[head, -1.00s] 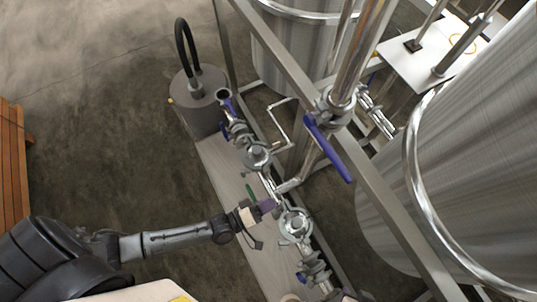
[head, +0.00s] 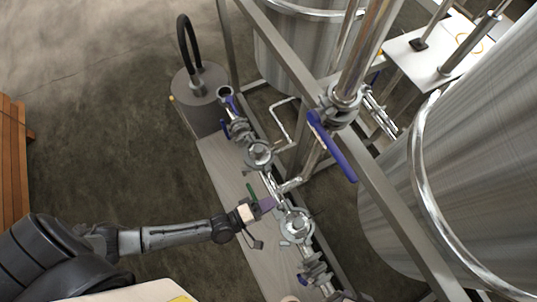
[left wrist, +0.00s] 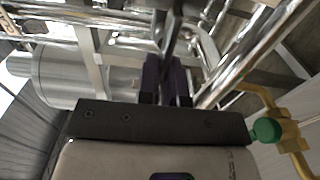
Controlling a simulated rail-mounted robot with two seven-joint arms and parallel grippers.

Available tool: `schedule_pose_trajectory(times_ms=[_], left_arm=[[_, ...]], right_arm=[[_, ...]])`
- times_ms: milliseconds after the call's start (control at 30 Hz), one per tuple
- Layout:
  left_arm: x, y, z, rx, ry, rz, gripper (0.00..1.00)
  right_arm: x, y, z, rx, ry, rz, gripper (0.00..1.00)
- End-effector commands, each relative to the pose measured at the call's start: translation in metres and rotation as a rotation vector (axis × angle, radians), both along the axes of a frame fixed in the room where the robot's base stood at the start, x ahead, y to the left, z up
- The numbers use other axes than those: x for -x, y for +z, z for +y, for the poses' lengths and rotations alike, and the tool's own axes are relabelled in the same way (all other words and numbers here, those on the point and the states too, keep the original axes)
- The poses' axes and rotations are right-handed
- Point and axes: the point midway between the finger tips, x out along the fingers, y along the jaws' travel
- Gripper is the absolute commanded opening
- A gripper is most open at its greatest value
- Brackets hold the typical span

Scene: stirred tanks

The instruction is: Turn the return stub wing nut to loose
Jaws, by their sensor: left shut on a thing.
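My left gripper (head: 268,203) reaches in from the left to the pipe run in the head view. Its purple fingers are shut on a small part beside the pipe. In the left wrist view the fingers (left wrist: 166,78) are close together, with a thin dark piece (left wrist: 171,38) between and beyond them. This is probably the return stub wing nut, but the fingers hide most of it and its turn cannot be read. The steel pipe run (head: 272,185) lies right at the fingertips. My right gripper cannot be made out.
Round clamped fittings (head: 296,226) and another (head: 259,154) sit on either side along the pipe. A blue valve handle (head: 332,147) and frame rail (head: 385,195) stand to the right. A green knob (left wrist: 265,130) on a yellow fitting is close to the gripper.

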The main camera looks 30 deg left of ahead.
Motion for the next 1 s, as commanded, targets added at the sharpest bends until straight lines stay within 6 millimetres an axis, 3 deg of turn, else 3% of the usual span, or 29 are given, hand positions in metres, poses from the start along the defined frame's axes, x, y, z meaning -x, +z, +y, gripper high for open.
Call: schedule_pose_trajectory(times_ms=[233, 267, 367, 667, 1000], left_arm=[[0.000, 0.000, 0.000, -0.001, 0.000, 0.000, 0.00], [0.000, 0.000, 0.000, -0.001, 0.000, 0.000, 0.08], [0.000, 0.000, 0.000, -0.001, 0.000, 0.000, 0.18], [0.003, 0.000, 0.002, -0.002, 0.000, 0.000, 0.18], [0.051, -0.001, 0.028, -0.004, -0.002, 0.003, 0.18]], right_arm=[[0.000, 0.000, 0.000, 0.001, 0.001, 0.000, 0.43], [0.000, 0.000, 0.000, 0.001, 0.001, 0.000, 0.43], [0.000, 0.000, 0.000, 0.000, 0.001, 0.000, 0.43], [0.000, 0.000, 0.002, -0.005, -0.004, 0.000, 0.43], [0.000, 0.000, 0.002, -0.008, -0.006, 0.000, 0.43]])
